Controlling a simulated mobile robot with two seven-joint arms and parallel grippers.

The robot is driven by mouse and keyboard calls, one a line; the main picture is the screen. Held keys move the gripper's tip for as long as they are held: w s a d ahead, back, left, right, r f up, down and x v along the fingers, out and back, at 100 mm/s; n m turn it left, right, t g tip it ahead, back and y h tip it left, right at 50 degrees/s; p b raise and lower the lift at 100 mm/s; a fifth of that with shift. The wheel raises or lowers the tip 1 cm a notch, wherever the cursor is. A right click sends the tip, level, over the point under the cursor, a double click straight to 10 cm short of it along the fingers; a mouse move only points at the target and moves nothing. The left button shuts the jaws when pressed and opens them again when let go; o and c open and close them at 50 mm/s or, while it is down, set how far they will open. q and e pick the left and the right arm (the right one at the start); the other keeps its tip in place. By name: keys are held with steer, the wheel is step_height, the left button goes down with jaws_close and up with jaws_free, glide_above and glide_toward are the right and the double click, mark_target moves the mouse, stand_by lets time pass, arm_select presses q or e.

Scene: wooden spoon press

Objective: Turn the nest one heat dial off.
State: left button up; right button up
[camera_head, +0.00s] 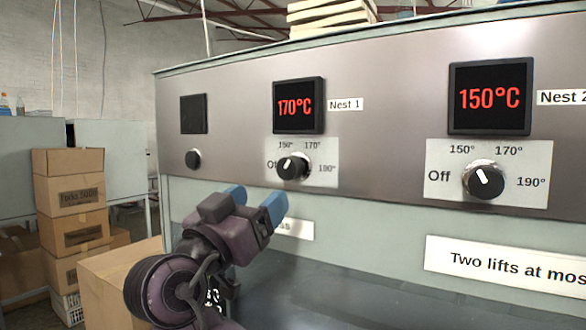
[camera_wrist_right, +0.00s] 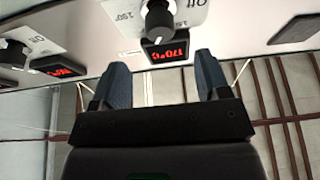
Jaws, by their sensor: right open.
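The nest one heat dial (camera_head: 292,168) is a black knob on the metal panel, under a red display (camera_head: 298,106) reading 170°C beside the label "Nest 1". Its scale plate shows Off, 150°, 170° and 190°; the exact pointer direction is hard to tell. My right gripper (camera_head: 256,200), with blue fingers, is open and empty, below and to the left of the dial and apart from it. In the right wrist view the dial (camera_wrist_right: 158,18) shows beyond the open fingers (camera_wrist_right: 162,72), not between them. My left gripper is out of view.
A second dial (camera_head: 484,180) sits to the right under a 150°C display (camera_head: 490,97). A small black knob (camera_head: 193,159) is on the left of the panel. A "Two lifts at most" sign (camera_head: 505,265) is below. Cardboard boxes (camera_head: 72,200) are stacked at the left.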

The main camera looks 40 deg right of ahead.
mark_target(285, 172)
steer(key=p+x, duration=0.2)
steer(key=x, duration=0.6)
steer(key=shift+s+r, duration=0.1)
steer(key=shift+r, duration=0.1)
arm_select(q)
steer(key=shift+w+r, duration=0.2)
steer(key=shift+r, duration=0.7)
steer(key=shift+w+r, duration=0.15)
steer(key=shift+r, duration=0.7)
arm_select(e)
steer(key=shift+x, duration=0.9)
steer(key=shift+f, duration=0.15)
steer(key=shift+c, duration=0.4)
steer(key=c, duration=0.8)
steer(key=shift+c, duration=0.2)
